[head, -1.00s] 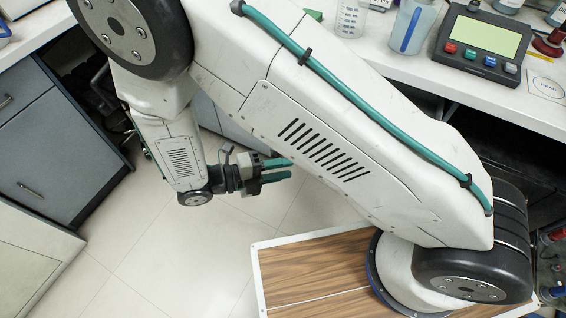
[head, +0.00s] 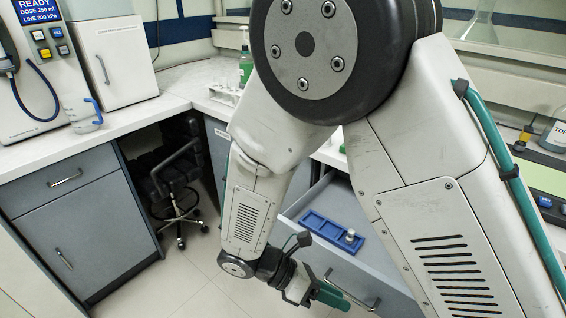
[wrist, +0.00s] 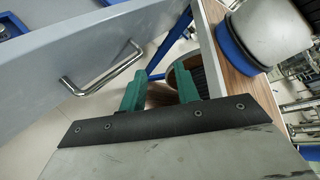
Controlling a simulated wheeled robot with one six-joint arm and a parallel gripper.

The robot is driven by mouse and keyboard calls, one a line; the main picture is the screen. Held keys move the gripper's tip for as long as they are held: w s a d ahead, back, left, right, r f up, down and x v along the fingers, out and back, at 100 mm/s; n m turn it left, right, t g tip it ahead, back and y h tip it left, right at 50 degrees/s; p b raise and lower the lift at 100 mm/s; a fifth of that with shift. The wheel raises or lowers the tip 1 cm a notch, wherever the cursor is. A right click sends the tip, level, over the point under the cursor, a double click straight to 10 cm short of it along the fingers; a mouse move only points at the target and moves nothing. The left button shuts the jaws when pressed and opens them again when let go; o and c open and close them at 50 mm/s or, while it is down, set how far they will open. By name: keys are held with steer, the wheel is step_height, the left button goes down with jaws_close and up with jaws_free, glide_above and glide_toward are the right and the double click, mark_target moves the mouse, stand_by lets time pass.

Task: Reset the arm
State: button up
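My gripper (head: 338,296) hangs low in the head view, in front of a pulled-out grey drawer (head: 375,277). In the wrist view my gripper (wrist: 160,88) shows two green fingers standing apart, with nothing between them. My arm is folded, with its upper links filling the middle and right of the head view. The drawer front also shows in the wrist view (wrist: 100,50), left of the fingers.
A blue tray (head: 318,230) with a small metal piece (head: 350,236) lies in the drawer. The drawer handle (wrist: 102,72) is close to the fingers. A chair (head: 178,190) sits under the left counter. Open floor (head: 190,285) lies left of the gripper.

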steer(key=s+d+r+m+t+y, duration=0.2)
steer(key=d+r+m+y, duration=0.4)
steer(key=r+m, duration=0.5)
steer(key=s+d+r+m+t+y, duration=0.2)
steer(key=s+d+r+m+y, duration=0.2)
steer(key=d+r+m, duration=0.6)
step_height(320, 180, up, 3)
steer(key=m+y, duration=0.2)
steer(key=shift+s+d+r+t+y, duration=0.15)
steer(key=shift+s+d+t+y, duration=0.05)
steer(key=shift+d+t+y, duration=0.1)
